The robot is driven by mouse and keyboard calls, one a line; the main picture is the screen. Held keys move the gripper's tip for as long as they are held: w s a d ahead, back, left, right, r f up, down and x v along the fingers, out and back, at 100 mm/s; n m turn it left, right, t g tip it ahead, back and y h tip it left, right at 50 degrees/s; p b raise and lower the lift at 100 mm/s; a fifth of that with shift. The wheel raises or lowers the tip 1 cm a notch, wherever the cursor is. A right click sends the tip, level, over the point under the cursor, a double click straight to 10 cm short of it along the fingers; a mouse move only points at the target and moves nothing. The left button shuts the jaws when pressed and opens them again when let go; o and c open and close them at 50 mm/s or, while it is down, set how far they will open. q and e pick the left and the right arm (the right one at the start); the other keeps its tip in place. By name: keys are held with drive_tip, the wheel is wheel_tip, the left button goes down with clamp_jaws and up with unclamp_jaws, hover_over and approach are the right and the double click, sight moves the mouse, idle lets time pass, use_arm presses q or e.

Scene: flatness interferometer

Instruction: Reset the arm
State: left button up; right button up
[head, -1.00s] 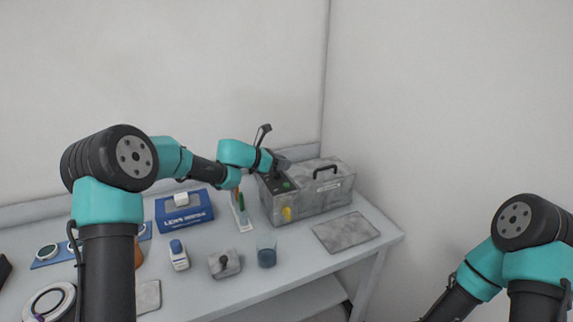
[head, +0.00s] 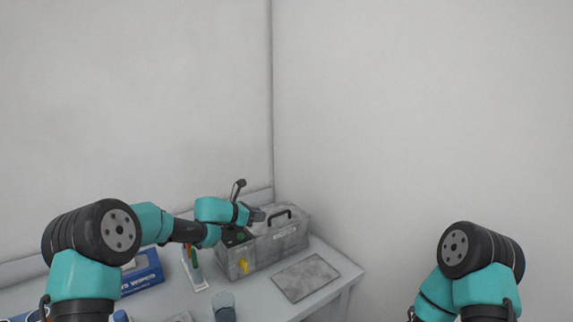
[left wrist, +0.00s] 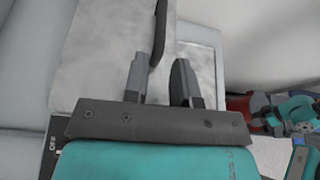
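My left arm reaches in from the left in the head view, and its gripper (head: 260,215) is over the top of a grey metal box (head: 290,240) near its black handle. In the left wrist view the two fingers (left wrist: 162,82) stand apart with a visible gap and nothing between them. The box's grey lid (left wrist: 105,60) lies beyond the fingers, with the dark handle (left wrist: 160,35) in line with the gap. I cannot tell whether the fingers touch the box. My right arm (head: 470,265) shows at the lower right of the head view; its gripper is out of frame.
A grey flat plate (head: 305,277) lies right of the box near the table edge. A white tray with a green item (head: 195,268), a blue box (head: 143,272) and a beaker (head: 224,308) stand left and in front. Walls close off the back and right.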

sight(273, 216)
use_arm(q)
drive_tip(key=x, duration=0.6)
drive_tip(key=shift+w+d+f, duration=0.15)
drive_tip(key=shift+w+d, duration=0.05)
drive_tip(key=shift+d, duration=0.05)
drive_tip(key=shift+a, duration=0.1)
